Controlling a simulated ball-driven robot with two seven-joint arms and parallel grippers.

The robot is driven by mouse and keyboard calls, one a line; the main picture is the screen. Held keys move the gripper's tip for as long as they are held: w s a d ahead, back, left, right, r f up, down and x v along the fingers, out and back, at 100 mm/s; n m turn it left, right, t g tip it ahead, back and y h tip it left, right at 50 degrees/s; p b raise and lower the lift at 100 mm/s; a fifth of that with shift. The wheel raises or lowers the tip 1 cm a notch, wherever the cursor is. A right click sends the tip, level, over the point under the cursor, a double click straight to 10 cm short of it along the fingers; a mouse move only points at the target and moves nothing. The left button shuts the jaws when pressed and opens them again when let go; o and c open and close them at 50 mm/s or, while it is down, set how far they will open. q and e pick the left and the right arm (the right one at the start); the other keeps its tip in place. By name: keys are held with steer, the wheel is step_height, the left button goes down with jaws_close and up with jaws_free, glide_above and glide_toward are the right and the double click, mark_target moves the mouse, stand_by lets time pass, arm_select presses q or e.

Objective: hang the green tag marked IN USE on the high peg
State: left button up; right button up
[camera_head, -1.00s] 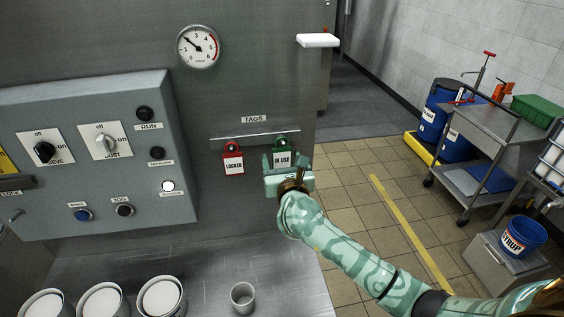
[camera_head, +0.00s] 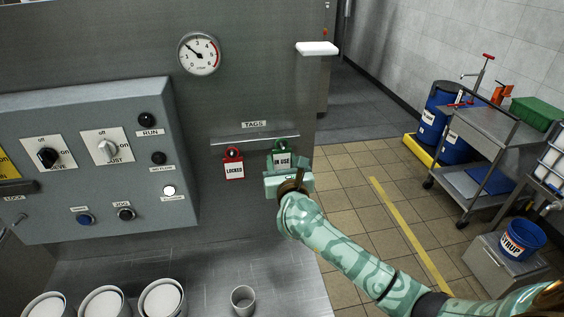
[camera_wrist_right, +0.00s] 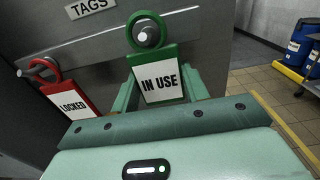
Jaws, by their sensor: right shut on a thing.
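The green tag marked IN USE (camera_head: 282,161) is at the right end of the TAGS rail (camera_head: 254,140). In the right wrist view the IN USE tag (camera_wrist_right: 160,82) faces me, and a peg end (camera_wrist_right: 148,36) shows inside its green ring. My right gripper (camera_head: 283,167) is shut on the tag's body; its fingers (camera_wrist_right: 160,92) are at the two sides of the tag. A red LOCKED tag (camera_head: 234,169) hangs to the left on the same rail. I cannot make out which peg is the high peg. My left gripper is out of view.
A grey control box (camera_head: 90,160) with knobs stands left of the tags, below a round gauge (camera_head: 199,53). White-topped pots (camera_head: 162,299) and a small cup (camera_head: 243,298) stand on the steel surface below. A white ledge (camera_head: 318,48) sticks out at upper right.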

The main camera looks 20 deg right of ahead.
steer(key=shift+p+v, duration=0.6)
steer(key=shift+v, duration=1.05)
steer(key=shift+p+v, duration=0.35)
steer(key=shift+v, duration=1.05)
steer(key=shift+f, duration=0.1)
